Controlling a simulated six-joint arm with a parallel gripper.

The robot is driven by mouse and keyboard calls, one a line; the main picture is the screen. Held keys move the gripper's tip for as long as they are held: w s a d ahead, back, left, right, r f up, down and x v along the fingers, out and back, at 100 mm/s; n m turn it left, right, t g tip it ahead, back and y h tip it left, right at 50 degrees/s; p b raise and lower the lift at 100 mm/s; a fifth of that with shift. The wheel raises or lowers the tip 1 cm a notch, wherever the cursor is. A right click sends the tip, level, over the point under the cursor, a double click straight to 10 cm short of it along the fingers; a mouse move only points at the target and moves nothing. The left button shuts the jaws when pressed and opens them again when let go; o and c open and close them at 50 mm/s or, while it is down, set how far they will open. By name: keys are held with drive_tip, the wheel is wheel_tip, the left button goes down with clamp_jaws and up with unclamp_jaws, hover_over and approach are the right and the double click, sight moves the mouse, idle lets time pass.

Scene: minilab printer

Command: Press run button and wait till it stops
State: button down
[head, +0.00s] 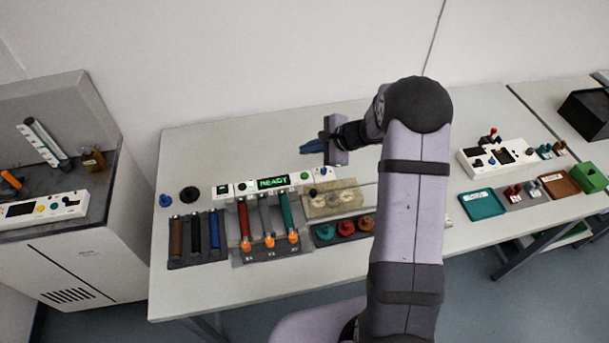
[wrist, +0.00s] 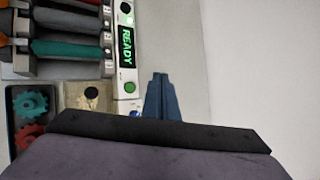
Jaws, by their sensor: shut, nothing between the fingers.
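A white control panel (head: 262,187) runs along the back of the printer, with a display (head: 273,183) reading READY in green. A green button (head: 305,176) sits just right of the display. It also shows in the wrist view (wrist: 130,88). I cannot read which one is labelled run. My gripper (head: 308,147), with blue fingers, is shut and empty. It is behind the panel's right end, and in the wrist view its tips (wrist: 160,76) show to the right of the green button, not over it.
A dark rack (head: 197,240) of cylinders is on the left. Red and teal gears (head: 346,229) lie in front. The table behind the panel is largely clear.

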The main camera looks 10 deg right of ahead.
drive_tip(key=b, duration=0.5)
hover_over(308, 177)
wheel_tip(308, 177, down, 7)
drive_tip(key=shift+f, duration=0.1)
drive_tip(key=shift+f+b, duration=0.55)
drive_tip(key=shift+f, duration=0.15)
drive_tip(key=shift+f, duration=0.15)
idle(1.3)
drive_tip(key=shift+f+b, duration=0.25)
drive_tip(key=shift+b, duration=0.4)
